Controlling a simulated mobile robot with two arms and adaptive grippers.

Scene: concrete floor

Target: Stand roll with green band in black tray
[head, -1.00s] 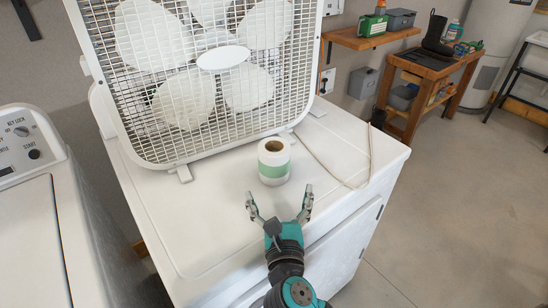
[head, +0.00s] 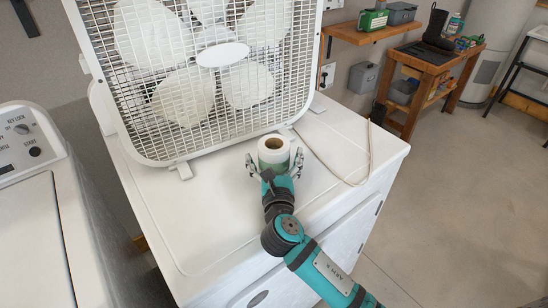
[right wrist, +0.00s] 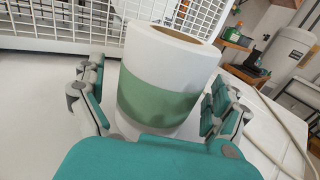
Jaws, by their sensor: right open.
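The white roll with a green band (head: 273,148) stands upright on the white washer or dryer top, in front of the box fan. In the right wrist view the roll (right wrist: 168,60) fills the middle, its green band facing the camera. My right gripper (head: 274,160) is open, with one finger on each side of the roll. In the right wrist view a gap shows between the left finger and the roll; the right finger is close to it, and contact cannot be told. My left gripper is not in view.
The box fan (head: 205,75) stands just behind the roll. A pale cord (head: 345,178) lies to the right on the white appliance top (head: 190,225). A wooden bench (head: 437,60) holding boots and bottles stands at the back right, with open concrete floor before it.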

